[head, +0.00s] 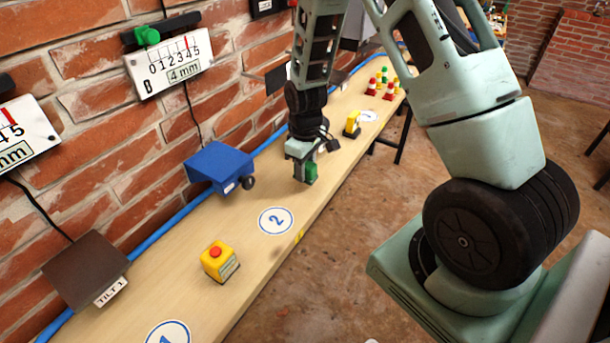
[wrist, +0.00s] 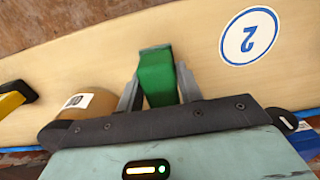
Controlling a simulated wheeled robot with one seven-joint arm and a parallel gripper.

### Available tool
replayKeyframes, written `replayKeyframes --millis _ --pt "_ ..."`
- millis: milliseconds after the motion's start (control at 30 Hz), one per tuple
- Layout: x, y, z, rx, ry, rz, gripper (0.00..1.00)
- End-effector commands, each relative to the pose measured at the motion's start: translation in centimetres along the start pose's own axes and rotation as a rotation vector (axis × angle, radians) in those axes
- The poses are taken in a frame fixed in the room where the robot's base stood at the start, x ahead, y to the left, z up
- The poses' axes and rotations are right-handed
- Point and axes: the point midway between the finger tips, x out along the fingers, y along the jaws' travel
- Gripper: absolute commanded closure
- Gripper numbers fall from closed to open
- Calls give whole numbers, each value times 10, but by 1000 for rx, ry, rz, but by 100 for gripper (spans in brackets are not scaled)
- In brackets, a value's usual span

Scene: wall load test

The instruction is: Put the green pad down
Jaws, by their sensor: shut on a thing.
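The green pad (wrist: 158,80) is a small green block between my gripper's fingers in the wrist view. My gripper (head: 306,178) is shut on it in the head view, low over the wooden bench, where the pad (head: 311,172) also shows. I cannot tell whether the pad touches the bench (head: 255,265). A round white marker with a 2 (head: 276,221) lies on the bench in front of the gripper, and it shows in the wrist view (wrist: 249,36) too.
A blue block with a dark knob (head: 219,165) is by the wall. A yellow box with a red button (head: 219,261) stands nearer. A yellow object (head: 352,124) and red-and-white cones (head: 389,90) are farther along. The brown TILT 1 plate (head: 85,268) is at left.

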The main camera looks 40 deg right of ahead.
Motion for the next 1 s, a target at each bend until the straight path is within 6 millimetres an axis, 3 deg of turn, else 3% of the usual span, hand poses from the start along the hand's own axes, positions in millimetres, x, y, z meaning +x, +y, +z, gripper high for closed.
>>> replayKeyframes --millis 233,667,700,733,1000 --pt "30 0 0 1 -2 -1 82" --pt "38 0 0 1 -1 -1 82" --pt "37 0 0 1 0 -1 53" --pt "36 0 0 1 0 -1 45" --pt "36 0 0 1 -1 -1 42"
